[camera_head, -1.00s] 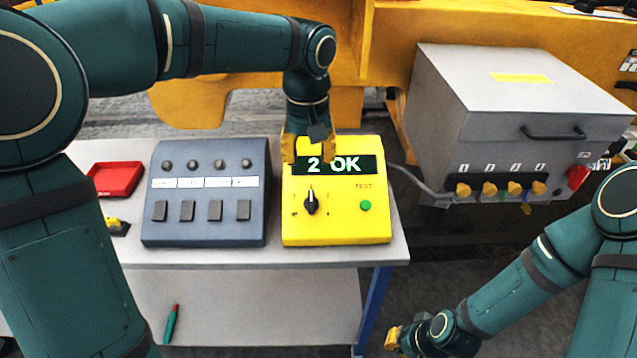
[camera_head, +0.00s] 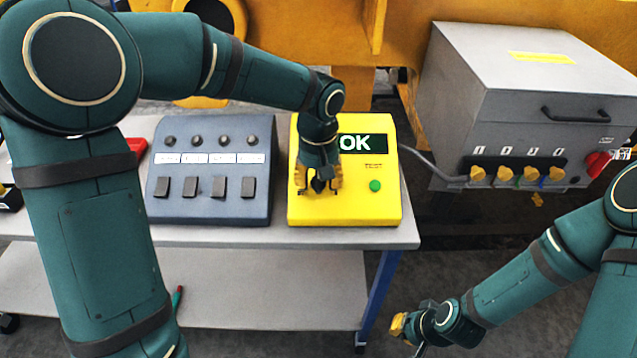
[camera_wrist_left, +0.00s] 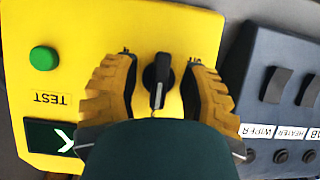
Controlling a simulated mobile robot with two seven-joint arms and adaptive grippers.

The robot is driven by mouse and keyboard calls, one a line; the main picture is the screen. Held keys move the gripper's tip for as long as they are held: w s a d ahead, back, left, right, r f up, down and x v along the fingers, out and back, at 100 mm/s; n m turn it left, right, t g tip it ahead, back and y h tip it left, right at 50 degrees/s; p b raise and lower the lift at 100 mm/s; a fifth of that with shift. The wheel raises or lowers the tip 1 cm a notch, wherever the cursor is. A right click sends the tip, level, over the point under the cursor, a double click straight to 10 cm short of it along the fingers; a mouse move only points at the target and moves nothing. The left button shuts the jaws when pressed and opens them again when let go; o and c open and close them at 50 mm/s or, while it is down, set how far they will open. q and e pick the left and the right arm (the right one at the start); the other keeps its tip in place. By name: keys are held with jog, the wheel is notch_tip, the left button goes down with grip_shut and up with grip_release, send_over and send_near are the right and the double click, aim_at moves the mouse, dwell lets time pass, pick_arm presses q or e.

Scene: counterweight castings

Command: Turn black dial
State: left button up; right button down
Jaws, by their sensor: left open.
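The black dial (camera_wrist_left: 158,82) sits on the yellow tester box (camera_head: 345,213). In the left wrist view the dial stands between the two yellow fingers of my left gripper (camera_wrist_left: 158,88), with a gap on each side. In the head view my left gripper (camera_head: 319,184) is over the dial and largely hides it. My left gripper is open. The box's screen (camera_head: 362,142) reads "OK", partly covered by my arm. A green TEST button (camera_head: 375,185) is right of the dial. My right gripper (camera_head: 400,325) hangs low at the right, its jaws too small to judge.
A blue-grey switch panel (camera_head: 210,212) stands left of the tester on the table (camera_head: 270,236). A red tray (camera_head: 137,146) is behind my left arm. A grey cabinet (camera_head: 530,90) with yellow knobs stands at the right, joined by a cable (camera_head: 428,166).

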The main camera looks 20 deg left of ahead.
pick_arm(q)
jog(key=shift+f, duration=0.2)
grip_shut()
dwell(0.4)
